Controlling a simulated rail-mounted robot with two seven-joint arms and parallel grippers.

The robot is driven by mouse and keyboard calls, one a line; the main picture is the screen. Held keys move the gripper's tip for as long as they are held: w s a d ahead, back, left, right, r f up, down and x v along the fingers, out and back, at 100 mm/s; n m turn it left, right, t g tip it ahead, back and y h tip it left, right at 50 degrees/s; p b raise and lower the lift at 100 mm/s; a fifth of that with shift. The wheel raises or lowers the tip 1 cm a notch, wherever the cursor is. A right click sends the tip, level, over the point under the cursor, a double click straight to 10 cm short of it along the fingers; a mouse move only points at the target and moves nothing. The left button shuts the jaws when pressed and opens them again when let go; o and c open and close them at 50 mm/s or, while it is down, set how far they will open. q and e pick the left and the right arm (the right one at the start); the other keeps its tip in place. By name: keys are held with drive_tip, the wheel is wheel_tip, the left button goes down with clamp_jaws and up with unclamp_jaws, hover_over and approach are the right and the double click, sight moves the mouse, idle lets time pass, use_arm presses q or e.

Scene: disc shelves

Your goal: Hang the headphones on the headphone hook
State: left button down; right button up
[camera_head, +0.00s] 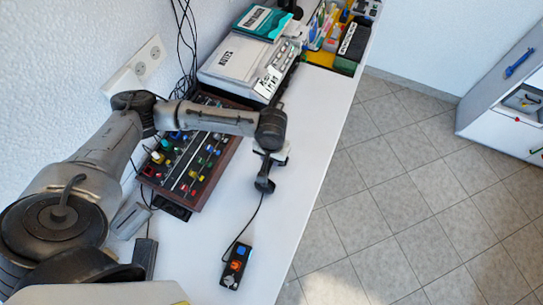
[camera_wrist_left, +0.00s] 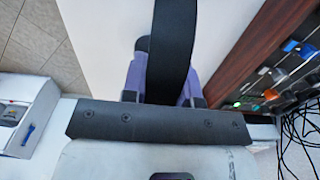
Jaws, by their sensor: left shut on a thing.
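My left gripper (camera_head: 270,160) is above the white table, past the right side of the knob panel. It is shut on the dark headphones (camera_head: 265,184), which look small and partly hidden in the head view. In the left wrist view, the wide black headband (camera_wrist_left: 174,45) of the headphones runs up between the purple-grey fingers of the left gripper (camera_wrist_left: 165,80). The ear cups are not clearly seen. I cannot make out the headphone hook in either view. My right gripper is not in view.
A wood-sided panel of coloured knobs (camera_head: 190,160) stands by the wall. Behind it are a white device (camera_head: 235,68) and a teal box (camera_head: 263,22). A small black control box (camera_head: 236,266) with a cord lies near the front. The white table (camera_head: 313,130) is clear along its right side.

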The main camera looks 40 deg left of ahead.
use_arm(q)
drive_tip(key=c, duration=0.9)
unclamp_jaws()
drive_tip(key=shift+f, duration=0.1)
